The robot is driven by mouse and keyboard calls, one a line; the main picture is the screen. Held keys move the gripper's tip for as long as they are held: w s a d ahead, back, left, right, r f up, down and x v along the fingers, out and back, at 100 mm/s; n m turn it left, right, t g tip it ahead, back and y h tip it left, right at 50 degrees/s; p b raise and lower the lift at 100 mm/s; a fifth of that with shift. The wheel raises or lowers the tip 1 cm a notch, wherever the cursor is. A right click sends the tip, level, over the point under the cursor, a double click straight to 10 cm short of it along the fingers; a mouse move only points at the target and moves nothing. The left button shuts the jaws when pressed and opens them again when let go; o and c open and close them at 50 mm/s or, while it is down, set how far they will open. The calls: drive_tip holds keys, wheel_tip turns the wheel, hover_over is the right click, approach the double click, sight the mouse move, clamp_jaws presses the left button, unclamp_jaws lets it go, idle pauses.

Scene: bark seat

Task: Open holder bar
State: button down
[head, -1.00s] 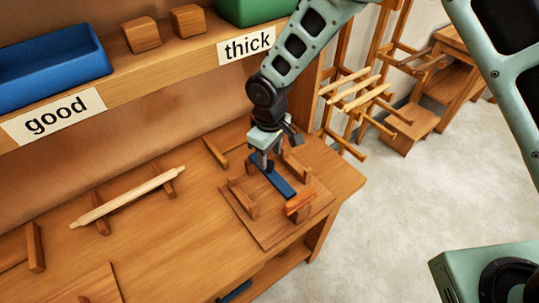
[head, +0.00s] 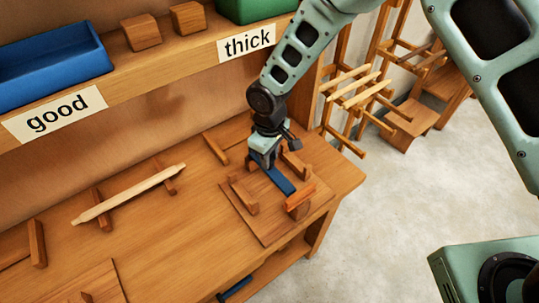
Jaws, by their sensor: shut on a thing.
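The blue holder bar (head: 281,181) lies low across a wooden fixture on a square base board (head: 262,226) at the right end of the workbench. Wooden blocks (head: 243,197) stand on both sides of the bar, and an orange-brown block (head: 299,201) stands at its near end. My gripper (head: 265,165) points down over the far part of the bar and is shut on it. The fingertips and the bar's far end are partly hidden by the gripper body.
A pale wooden rod (head: 128,194) rests on two supports at left. A shelf above holds a blue tray (head: 50,68), a green bin (head: 255,8) and two wooden blocks.

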drive_tip(key=shift+w+a+r, duration=0.15)
drive_tip(key=shift+w+r, duration=0.1)
drive_tip(key=shift+r, duration=0.05)
drive_tip(key=shift+w+a+r+b, duration=0.25)
drive_tip(key=shift+w+a+r, duration=0.1)
drive_tip(key=shift+w+r, duration=0.2)
drive_tip(key=shift+w+a+r+b, duration=0.25)
drive_tip(key=shift+w+a+r, duration=0.1)
drive_tip(key=shift+w+r, duration=0.15)
drive_tip(key=shift+w+a+r+b, duration=0.2)
drive_tip(key=shift+w+a+r, duration=0.05)
drive_tip(key=shift+w, duration=0.15)
drive_tip(key=shift+w+a+r+b, duration=0.2)
drive_tip(key=shift+w, duration=0.2)
drive_tip(key=shift+w+a, duration=0.35)
drive_tip(key=shift+w, duration=0.25)
drive_tip(key=c, duration=2)
unclamp_jaws()
drive_tip(key=shift+w+a, duration=0.1)
drive_tip(key=shift+w, duration=0.05)
drive_tip(key=o, duration=0.9)
drive_tip(key=shift+c, duration=0.2)
drive_tip(key=shift+s+r, duration=0.1)
drive_tip(key=shift+s, duration=0.1)
